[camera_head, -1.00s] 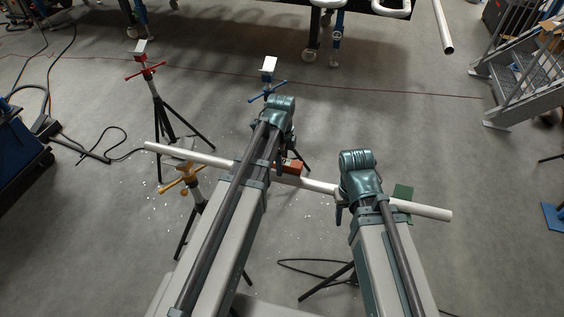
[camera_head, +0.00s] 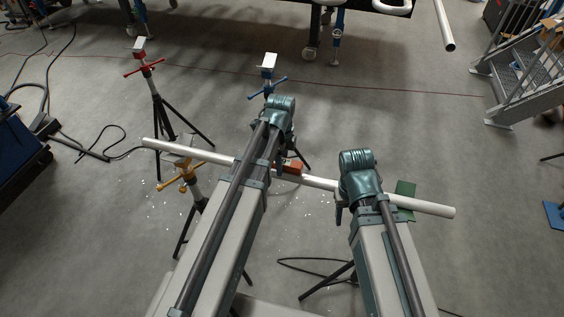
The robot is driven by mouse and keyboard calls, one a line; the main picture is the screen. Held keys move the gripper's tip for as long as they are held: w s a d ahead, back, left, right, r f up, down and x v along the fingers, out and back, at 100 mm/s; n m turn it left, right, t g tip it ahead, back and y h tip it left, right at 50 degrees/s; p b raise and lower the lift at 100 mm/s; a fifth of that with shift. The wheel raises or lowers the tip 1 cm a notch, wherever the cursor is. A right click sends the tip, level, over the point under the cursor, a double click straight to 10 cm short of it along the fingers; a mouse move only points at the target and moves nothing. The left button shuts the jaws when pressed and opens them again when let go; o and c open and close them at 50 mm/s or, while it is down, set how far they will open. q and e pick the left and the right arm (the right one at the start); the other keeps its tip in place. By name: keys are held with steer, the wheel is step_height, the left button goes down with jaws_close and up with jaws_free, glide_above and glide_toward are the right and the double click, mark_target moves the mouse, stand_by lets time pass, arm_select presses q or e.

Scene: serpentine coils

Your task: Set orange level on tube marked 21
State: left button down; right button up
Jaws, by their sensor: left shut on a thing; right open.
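A long white tube (camera_head: 320,184) lies slanting across the view beneath both my arms. Its number is not readable. The short orange level (camera_head: 291,166) is at the tube just right of my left arm; whether it touches the tube I cannot tell. My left gripper (camera_head: 286,151) is shut on the orange level, with its jaws mostly hidden behind my wrist. My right gripper (camera_head: 341,205) is open by the tube, further right, with one dark finger showing and no visible hold on it.
A yellow-handled stand (camera_head: 190,178) is under the tube's left part, and a green-headed stand (camera_head: 405,188) under its right part. A red stand (camera_head: 142,62) and a blue stand (camera_head: 268,84) stand beyond. Cables (camera_head: 104,140) lie at left. Metal stairs (camera_head: 520,80) are at right.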

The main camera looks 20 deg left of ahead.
arm_select(q)
steer(key=shift+f+b, duration=0.45)
steer(key=shift+b, duration=0.05)
stand_by(1.3)
steer(key=shift+c, duration=0.4)
jaws_free()
steer(key=shift+r, duration=0.1)
steer(key=shift+r+p, duration=2.95)
steer(key=shift+p, duration=0.1)
